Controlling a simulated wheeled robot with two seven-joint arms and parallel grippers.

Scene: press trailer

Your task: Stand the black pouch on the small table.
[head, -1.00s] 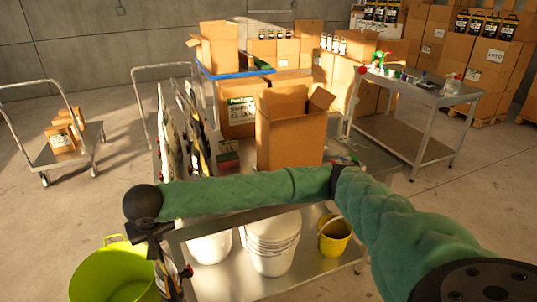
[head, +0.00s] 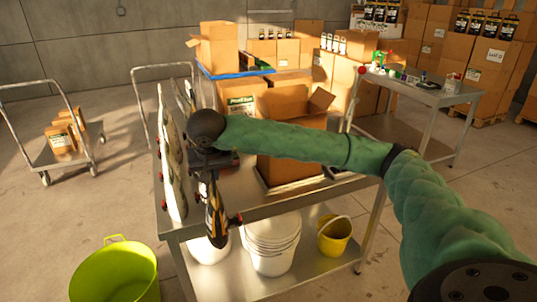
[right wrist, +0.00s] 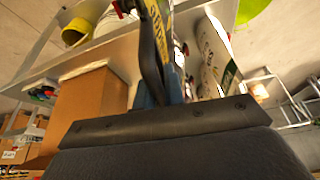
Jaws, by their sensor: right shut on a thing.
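The black pouch (head: 214,212) with yellow print hangs upright from my right gripper (head: 208,160), which is shut on its top. Its lower end overlaps the front edge of the near metal table (head: 290,199) in the head view; I cannot tell whether it touches. In the right wrist view the pouch (right wrist: 162,22) shows beyond the fingers (right wrist: 165,92). A pale pouch (head: 172,160) stands on the table's left side, just left of the held one. Another pouch (head: 184,98) stands behind it, partly hidden by my arm. My left gripper is out of view.
An open cardboard box (head: 290,170) stands on the table right of the held pouch. White buckets (head: 270,240) and a yellow bucket (head: 335,235) sit on the lower shelf. A green tub (head: 115,272) is at front left. Another metal table (head: 430,95) with small items stands at back right.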

